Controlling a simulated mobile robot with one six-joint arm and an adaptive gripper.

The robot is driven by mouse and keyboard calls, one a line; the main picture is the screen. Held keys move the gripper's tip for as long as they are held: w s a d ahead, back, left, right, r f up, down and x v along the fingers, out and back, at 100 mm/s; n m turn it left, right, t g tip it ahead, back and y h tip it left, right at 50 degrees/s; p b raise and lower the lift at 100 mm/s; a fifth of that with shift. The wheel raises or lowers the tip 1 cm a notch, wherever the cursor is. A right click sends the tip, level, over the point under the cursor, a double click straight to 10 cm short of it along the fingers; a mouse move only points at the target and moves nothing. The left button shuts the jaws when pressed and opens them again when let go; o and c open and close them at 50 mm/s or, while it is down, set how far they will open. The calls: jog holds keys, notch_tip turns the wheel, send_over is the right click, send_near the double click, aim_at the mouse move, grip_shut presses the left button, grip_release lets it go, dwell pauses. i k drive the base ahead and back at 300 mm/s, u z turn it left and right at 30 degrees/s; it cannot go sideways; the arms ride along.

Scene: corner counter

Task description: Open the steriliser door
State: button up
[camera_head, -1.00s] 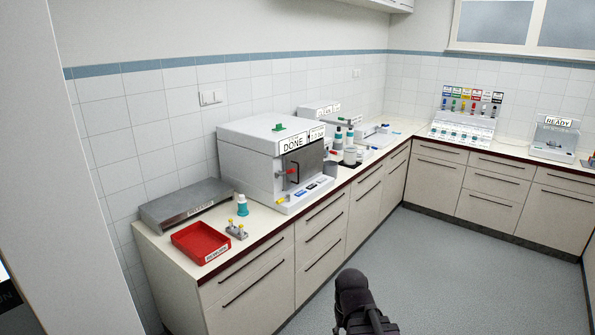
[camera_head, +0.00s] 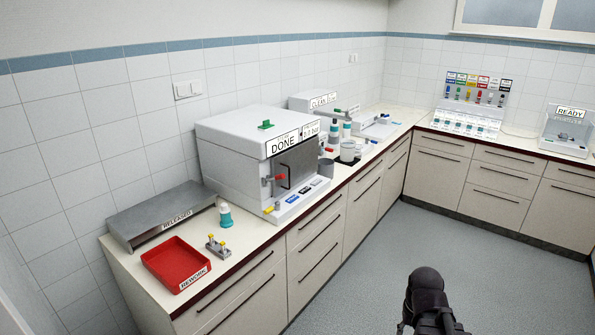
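The steriliser (camera_head: 240,148) is a white box on the left counter with a green piece on top and a "DONE" label on its front. Its door (camera_head: 297,165) is a grey panel with a dark vertical handle (camera_head: 288,177) and appears shut. A red-tipped lever (camera_head: 275,178) sits at the left of the door. My arm (camera_head: 427,295) shows as a dark part at the bottom, over the floor and well apart from the steriliser. The gripper's fingers cannot be made out.
The floor (camera_head: 365,270) before the drawers is clear.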

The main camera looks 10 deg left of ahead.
aim_at(299, 162)
jog(key=z, duration=0.05)
jog(key=i, duration=1.1)
jog(key=u, duration=0.45)
